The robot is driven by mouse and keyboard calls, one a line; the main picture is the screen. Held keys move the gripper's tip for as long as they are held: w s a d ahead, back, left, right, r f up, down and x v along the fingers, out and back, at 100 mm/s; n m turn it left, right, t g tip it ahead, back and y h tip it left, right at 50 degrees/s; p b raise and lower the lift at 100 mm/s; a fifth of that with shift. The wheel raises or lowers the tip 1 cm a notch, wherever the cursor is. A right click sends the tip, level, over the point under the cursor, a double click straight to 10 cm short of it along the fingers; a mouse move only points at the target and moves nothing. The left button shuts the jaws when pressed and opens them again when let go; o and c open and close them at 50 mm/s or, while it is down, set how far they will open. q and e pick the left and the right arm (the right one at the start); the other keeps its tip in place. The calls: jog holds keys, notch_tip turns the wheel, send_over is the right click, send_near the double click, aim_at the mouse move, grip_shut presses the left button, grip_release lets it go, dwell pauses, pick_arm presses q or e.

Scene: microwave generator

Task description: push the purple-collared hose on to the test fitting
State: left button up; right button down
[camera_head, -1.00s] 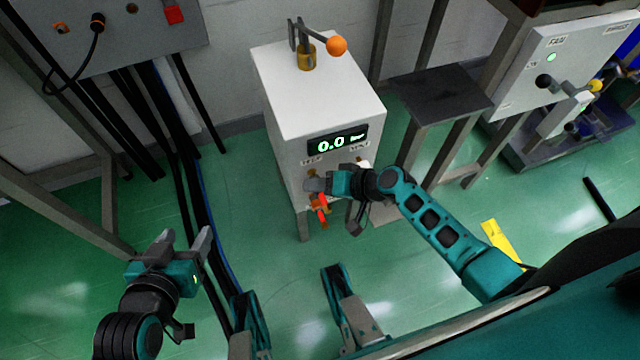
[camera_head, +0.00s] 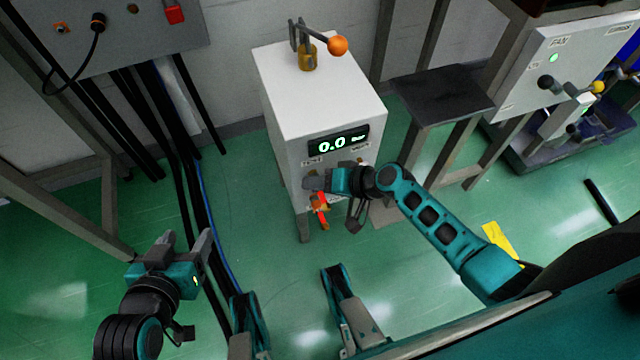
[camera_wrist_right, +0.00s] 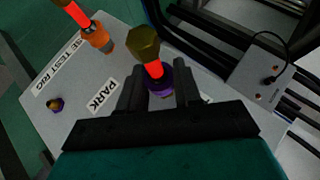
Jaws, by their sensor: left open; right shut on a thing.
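The purple-collared hose (camera_wrist_right: 158,78) is between the fingers of my right gripper (camera_wrist_right: 158,90) in the right wrist view, with a red length and a brass hex end toward the camera. My right gripper, also in the head view (camera_head: 314,183), is shut on it, close to the front panel of the white box (camera_head: 330,90). Whether the hose touches the panel cannot be told. My left gripper (camera_head: 187,243) is open and empty, far left of the box.
An orange-collared red hose (camera_wrist_right: 97,36) stands on the panel beside the lettering. A PARK label (camera_wrist_right: 103,97) lies left of my fingers. The box display (camera_head: 338,141) reads 0.0. An orange-knobbed lever (camera_head: 336,46) tops the box. Black cables (camera_head: 185,150) hang at left.

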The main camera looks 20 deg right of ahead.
jog(key=c, duration=0.7)
grip_release()
jog(key=shift+w, duration=0.15)
jog(key=shift+d+r, duration=0.2)
jog(key=shift+r, duration=0.05)
pick_arm(q)
jog(key=p, duration=0.1)
jog(key=r+p, duration=0.1)
jog(key=a+r+p, duration=0.1)
jog(key=p, duration=0.1)
jog(key=shift+s+r, duration=0.15)
jog(key=shift+s, duration=0.15)
pick_arm(e)
jog(key=v, duration=1.2)
jog(key=shift+s, duration=0.25)
jog(key=shift+d, duration=0.1)
